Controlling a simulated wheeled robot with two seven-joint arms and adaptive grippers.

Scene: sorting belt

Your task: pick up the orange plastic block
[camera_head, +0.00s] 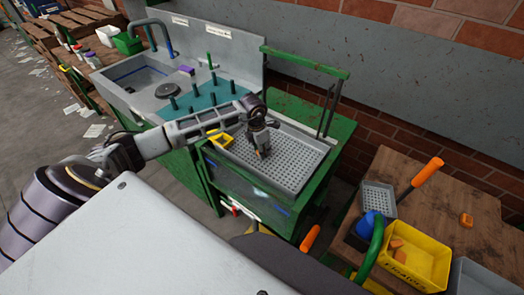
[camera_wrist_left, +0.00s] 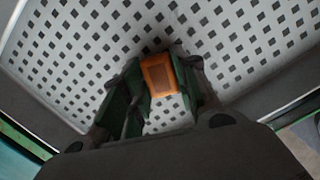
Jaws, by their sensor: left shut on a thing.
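My left gripper (camera_head: 261,150) is over the grey perforated tray (camera_head: 300,172) on the green bench in the head view. In the left wrist view the left gripper (camera_wrist_left: 160,88) is shut on an orange plastic block (camera_wrist_left: 160,75), which sits between its two fingers. The perforated tray floor (camera_wrist_left: 240,40) lies behind the block. I cannot tell whether the block touches the tray. In the head view a small bit of orange (camera_head: 258,154) shows at the fingertips; the gripper hides the rest. My right gripper is not in view.
A yellow bin (camera_head: 415,259) with orange pieces stands on the wooden table at right, and another orange piece (camera_head: 466,220) lies there. A small yellow container (camera_head: 221,141) is at the tray's left end. A green frame (camera_head: 306,62) rises behind the tray. A sink (camera_head: 140,80) stands at left.

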